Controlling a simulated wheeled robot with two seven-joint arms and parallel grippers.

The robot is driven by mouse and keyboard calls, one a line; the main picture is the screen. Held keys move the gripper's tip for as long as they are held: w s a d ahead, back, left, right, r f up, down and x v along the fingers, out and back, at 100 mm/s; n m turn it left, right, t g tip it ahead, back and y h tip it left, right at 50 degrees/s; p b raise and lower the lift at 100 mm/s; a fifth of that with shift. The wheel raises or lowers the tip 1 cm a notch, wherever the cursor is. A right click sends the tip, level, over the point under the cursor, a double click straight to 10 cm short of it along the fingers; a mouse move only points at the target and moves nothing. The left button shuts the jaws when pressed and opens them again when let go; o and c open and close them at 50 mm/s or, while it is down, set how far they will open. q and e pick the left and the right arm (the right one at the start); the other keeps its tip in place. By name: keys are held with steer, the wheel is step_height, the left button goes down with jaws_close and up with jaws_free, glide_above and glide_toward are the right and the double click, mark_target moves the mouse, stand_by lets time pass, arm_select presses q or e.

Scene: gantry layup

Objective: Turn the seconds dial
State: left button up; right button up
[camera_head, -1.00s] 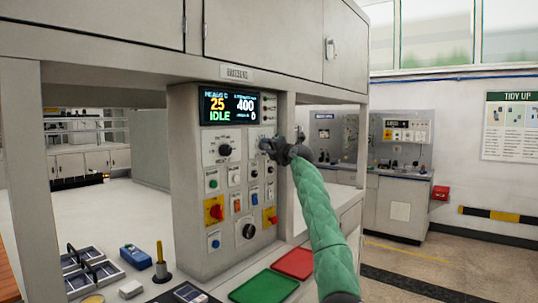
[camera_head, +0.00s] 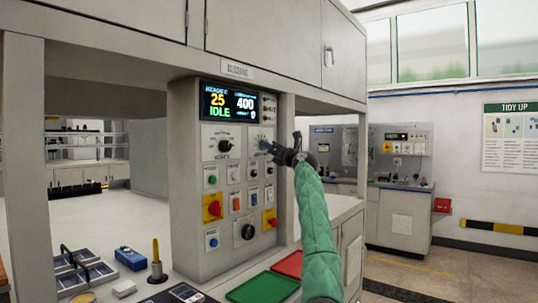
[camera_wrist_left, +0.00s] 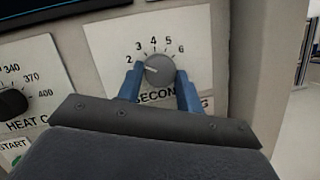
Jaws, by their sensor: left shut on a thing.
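The seconds dial (camera_wrist_left: 160,68) is a grey round knob with a white pointer line, on a white plate marked 2 to 6. Its pointer is turned left, toward the 2. My left gripper (camera_wrist_left: 160,88) is shut on the dial, one blue finger on each side. The gripper partly hides the "SECONDS" lettering. In the head view my left gripper (camera_head: 266,146) reaches the upper right of the control panel (camera_head: 190,180) and hides most of the dial. My right gripper is not in view.
The heat dial (camera_head: 225,146) is left of the seconds dial. The screen (camera_head: 230,105) above reads 25, 400 and IDLE. Buttons and switches sit below, with a red-and-yellow switch (camera_head: 270,218). Green (camera_head: 262,287) and red (camera_head: 288,263) mats lie in front.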

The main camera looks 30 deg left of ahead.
arm_select(q)
steer(key=shift+w+f+n+g+y+b, duration=0.1)
steer(key=shift+n+g+y+b, duration=0.3)
steer(key=shift+n, duration=1.1)
steer(key=shift+w+n+g+y+b, duration=0.15)
steer(key=shift+n+g+b, duration=0.45)
steer(key=shift+n, duration=0.9)
steer(key=shift+f+n+g+y+b, duration=0.1)
steer(key=shift+n+g+y+b, duration=0.15)
steer(key=shift+n+g, duration=0.85)
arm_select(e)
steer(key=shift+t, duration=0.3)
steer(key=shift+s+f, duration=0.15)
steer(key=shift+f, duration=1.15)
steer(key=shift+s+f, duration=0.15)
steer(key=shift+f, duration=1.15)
arm_select(q)
steer(key=shift+r+n, duration=0.15)
steer(key=shift+n, duration=0.55)
steer(key=o, duration=1)
steer(key=shift+d, duration=0.1)
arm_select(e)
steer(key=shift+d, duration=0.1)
arm_select(q)
steer(key=v, duration=0.7)
steer(key=shift+d+b, duration=0.25)
steer(key=shift+b, duration=0.2)
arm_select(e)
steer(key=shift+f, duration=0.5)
